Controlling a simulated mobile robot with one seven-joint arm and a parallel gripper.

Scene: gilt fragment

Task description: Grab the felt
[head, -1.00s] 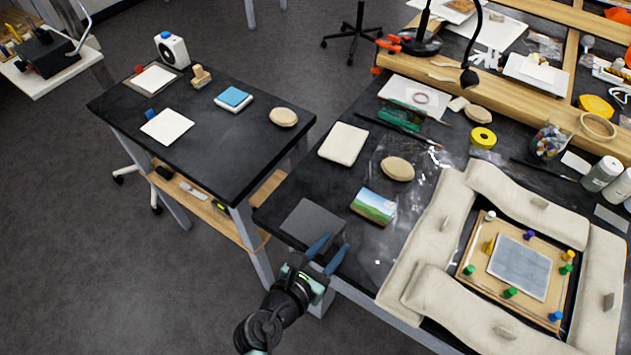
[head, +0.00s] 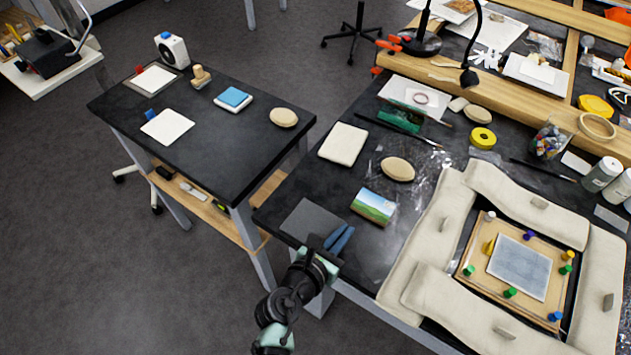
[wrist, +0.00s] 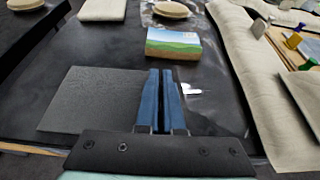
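A flat dark grey square (head: 305,219), which may be the felt, lies at the near left corner of the dark workbench. In the wrist view the grey square (wrist: 92,100) lies flat to the left of my fingers. My gripper (head: 343,232) has its blue fingers side by side, with only a thin gap and nothing seen between them. In the wrist view my gripper (wrist: 161,75) points over the bench, beside the square's right edge, toward a small landscape picture block (wrist: 173,43). I cannot tell how high the fingertips are above the bench.
A cream pad (head: 343,144) and an oval beige block (head: 397,169) lie beyond the picture block. Long cream cushions (head: 437,225) surround a framed board (head: 485,270) with coloured pins on the right. A smaller black table (head: 235,140) stands to the left.

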